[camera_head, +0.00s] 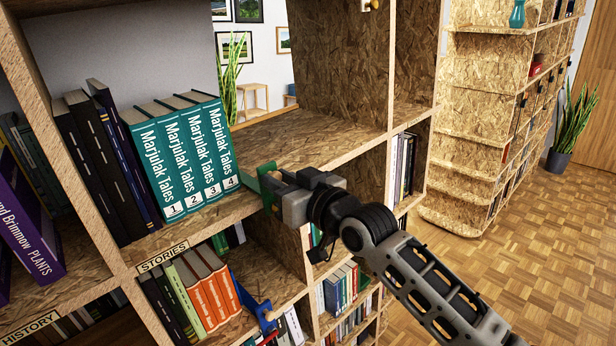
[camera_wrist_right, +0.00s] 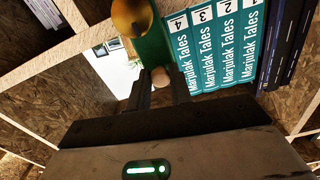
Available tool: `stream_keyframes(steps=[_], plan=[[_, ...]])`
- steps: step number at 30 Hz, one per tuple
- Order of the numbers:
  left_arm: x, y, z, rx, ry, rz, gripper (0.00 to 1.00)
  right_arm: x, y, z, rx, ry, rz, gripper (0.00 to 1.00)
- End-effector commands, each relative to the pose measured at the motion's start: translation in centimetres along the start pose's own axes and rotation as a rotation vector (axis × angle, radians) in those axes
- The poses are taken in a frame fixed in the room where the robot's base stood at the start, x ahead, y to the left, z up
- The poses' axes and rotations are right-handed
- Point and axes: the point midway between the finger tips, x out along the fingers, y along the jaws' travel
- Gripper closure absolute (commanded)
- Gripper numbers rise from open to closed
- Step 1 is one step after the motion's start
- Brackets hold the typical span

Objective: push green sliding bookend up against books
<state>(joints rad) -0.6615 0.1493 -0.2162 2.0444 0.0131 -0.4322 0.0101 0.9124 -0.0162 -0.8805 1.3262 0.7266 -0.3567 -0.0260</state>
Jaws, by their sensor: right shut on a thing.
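The green sliding bookend (camera_head: 266,169) stands on the middle shelf, mostly hidden behind my right gripper (camera_head: 270,180). Four teal Marjulak Tales books (camera_head: 188,152) stand upright to its left. In the head view a small gap shows between book 4 and the bookend. In the right wrist view the bookend (camera_wrist_right: 153,45) is beside book 4 (camera_wrist_right: 186,50); whether they touch there I cannot tell. My left gripper is not in view.
Dark books (camera_head: 105,165) stand left of the teal ones. The shelf right of the bookend is bare (camera_head: 310,140). Below, a blue bookend (camera_head: 258,305) stands beside orange books (camera_head: 200,290). An upright divider (camera_head: 410,60) stands to the right.

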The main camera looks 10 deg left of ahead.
Motion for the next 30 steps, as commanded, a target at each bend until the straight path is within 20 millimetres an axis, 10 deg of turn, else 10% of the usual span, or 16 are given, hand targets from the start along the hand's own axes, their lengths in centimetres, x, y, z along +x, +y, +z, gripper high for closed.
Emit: stream_keyframes(steps=[13,16,30], plan=[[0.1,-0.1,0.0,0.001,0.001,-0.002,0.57,0.3,-0.7,0.0,0.002,0.002,-0.007,1.0],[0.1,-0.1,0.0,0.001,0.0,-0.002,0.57,0.3,-0.7,0.0,0.002,0.002,-0.007,0.58],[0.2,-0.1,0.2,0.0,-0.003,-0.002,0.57,-1.1,-0.4,0.1,0.001,0.002,-0.004,0.58]])
